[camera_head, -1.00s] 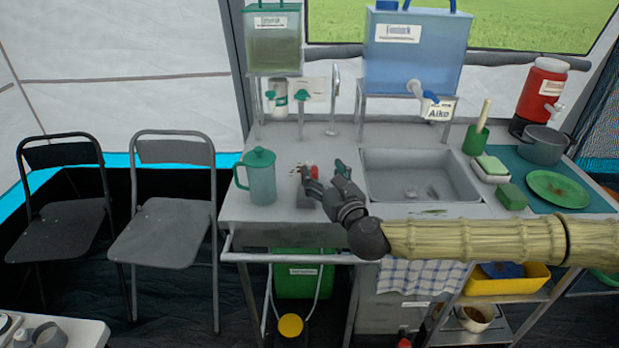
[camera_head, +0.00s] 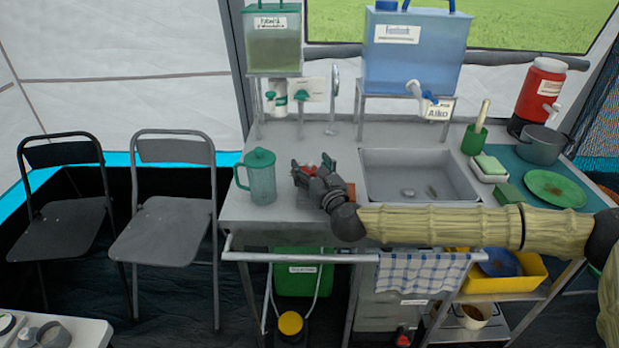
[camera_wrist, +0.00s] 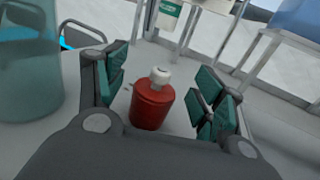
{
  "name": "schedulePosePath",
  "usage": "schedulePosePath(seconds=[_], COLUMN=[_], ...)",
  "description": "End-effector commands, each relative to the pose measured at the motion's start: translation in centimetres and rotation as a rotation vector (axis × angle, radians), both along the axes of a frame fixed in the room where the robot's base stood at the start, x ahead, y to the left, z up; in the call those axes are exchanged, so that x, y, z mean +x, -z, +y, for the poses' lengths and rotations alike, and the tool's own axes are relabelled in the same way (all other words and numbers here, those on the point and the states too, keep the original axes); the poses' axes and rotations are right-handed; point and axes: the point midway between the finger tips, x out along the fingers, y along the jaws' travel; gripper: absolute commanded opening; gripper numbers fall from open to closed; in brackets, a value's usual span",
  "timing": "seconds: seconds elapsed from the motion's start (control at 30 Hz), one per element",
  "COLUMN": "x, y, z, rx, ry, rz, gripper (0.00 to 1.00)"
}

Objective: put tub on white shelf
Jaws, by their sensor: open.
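My gripper (camera_head: 312,168) is over the counter between the green jug and the sink, with its fingers spread. In the wrist view a small red container with a white cap (camera_wrist: 152,103) stands upright between the open fingers. It looks apart from them. In the head view only a bit of red shows at the fingers, and the gripper hides the rest. I cannot tell whether this is the tub. A yellow tub (camera_head: 536,276) sits on the lower rack at the right. I cannot tell which surface is the white shelf; a white surface (camera_head: 75,333) shows at the lower left.
A green lidded jug (camera_head: 262,180) stands left of my gripper and close in the wrist view (camera_wrist: 28,65). The sink (camera_head: 415,177) is to the right. Water tanks (camera_head: 415,55) on stands are behind. Two folding chairs (camera_head: 165,232) are at the left.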

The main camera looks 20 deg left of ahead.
Motion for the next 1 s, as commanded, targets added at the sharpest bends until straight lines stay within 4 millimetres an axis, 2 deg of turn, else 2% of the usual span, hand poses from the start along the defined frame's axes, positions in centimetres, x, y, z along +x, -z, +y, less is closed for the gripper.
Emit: schedulePosePath(seconds=[0.2, 0.27, 0.5, 0.53, 0.57, 0.83, 1.0], x=[0.0, 0.0, 0.0, 0.0, 0.0, 0.0, 0.0], y=[0.0, 0.0, 0.0, 0.0, 0.0, -0.3, -1.7], z=[0.0, 0.0, 0.0, 0.0, 0.0, 0.0, 0.0], rx=[0.000, 0.000, 0.000, 0.000, 0.000, 0.001, 0.002], ry=[0.000, 0.000, 0.000, 0.000, 0.000, 0.000, 0.000], rz=[0.000, 0.000, 0.000, 0.000, 0.000, -0.001, -0.001], gripper=[0.69, 0.60, 0.17, 0.17, 0.13, 0.13, 0.13])
